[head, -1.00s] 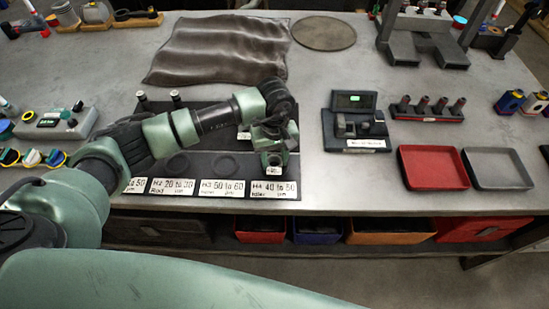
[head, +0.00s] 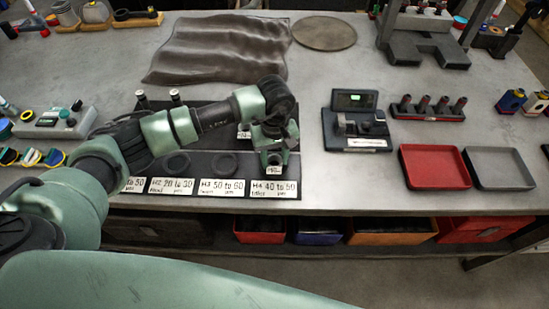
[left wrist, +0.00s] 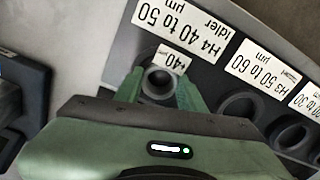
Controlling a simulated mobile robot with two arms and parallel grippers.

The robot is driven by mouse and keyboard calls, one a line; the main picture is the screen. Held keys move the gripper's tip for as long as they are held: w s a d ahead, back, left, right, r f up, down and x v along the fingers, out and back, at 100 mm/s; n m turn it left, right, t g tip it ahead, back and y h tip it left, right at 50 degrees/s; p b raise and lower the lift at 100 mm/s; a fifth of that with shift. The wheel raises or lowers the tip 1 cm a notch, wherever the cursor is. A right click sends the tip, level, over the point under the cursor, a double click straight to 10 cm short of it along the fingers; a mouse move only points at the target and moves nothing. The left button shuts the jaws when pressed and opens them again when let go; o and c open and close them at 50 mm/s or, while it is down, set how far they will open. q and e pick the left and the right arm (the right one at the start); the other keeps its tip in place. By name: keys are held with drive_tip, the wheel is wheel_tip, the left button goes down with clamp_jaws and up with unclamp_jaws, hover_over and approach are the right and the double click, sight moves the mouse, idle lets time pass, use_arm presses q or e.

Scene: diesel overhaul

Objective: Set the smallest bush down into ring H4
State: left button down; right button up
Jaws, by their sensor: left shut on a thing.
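My left gripper (head: 274,158) is over the H4 place at the right end of the dark ring board (head: 207,140). In the left wrist view the gripper (left wrist: 160,90) is shut on a dark, hollow bush (left wrist: 157,82), held between its green fingers. A small white tag beside the bush reads about 40 µm. The H4 label, "40 to 50", lies just in front of the gripper in the head view (head: 273,190) and beyond the bush in the wrist view (left wrist: 185,28). Ring H4 is hidden by gripper and bush, so I cannot tell whether the bush touches it.
Ring H3 (head: 224,165) and ring H2 (head: 176,165) lie left of the gripper and look empty. A measuring device (head: 357,125), a red tray (head: 433,167) and a grey tray (head: 499,168) stand to the right. The bench between board and device is clear.

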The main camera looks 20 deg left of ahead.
use_arm(q)
drive_tip(key=shift+s+f, duration=0.15)
drive_tip(key=shift+f, duration=0.05)
drive_tip(key=c, duration=1.1)
unclamp_jaws()
drive_tip(key=o, duration=0.3)
drive_tip(key=shift+d+f, duration=0.1)
drive_tip(key=shift+o, duration=0.2)
wheel_tip(320, 180, up, 8)
drive_tip(key=b, duration=0.2)
drive_tip(key=shift+w+r+b, duration=0.2)
drive_tip(key=shift+b, duration=0.15)
drive_tip(key=shift+d, duration=0.15)
